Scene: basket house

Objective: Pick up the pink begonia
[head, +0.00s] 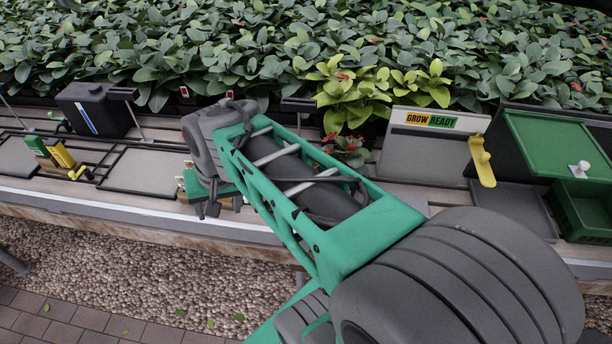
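A small plant (354,153) with green and reddish leaves and a small pink-red spot stands on the bench behind my arm; its lower part is hidden. It may be the pink begonia, but I cannot tell for sure. My gripper (212,204) is at the far end of my green and grey arm, low over the bench's front edge, left of that plant. Its green and dark parts show small, and the wrist hides much of it. I cannot tell whether it is open or holds anything.
A dark container (93,108) and yellow-green tools (57,153) stand at left. A "GROW READY" panel (431,140), a yellow scoop (481,160) and a green bin (584,208) are at right. Dense foliage (230,45) fills the back; pebbles (130,265) lie in front.

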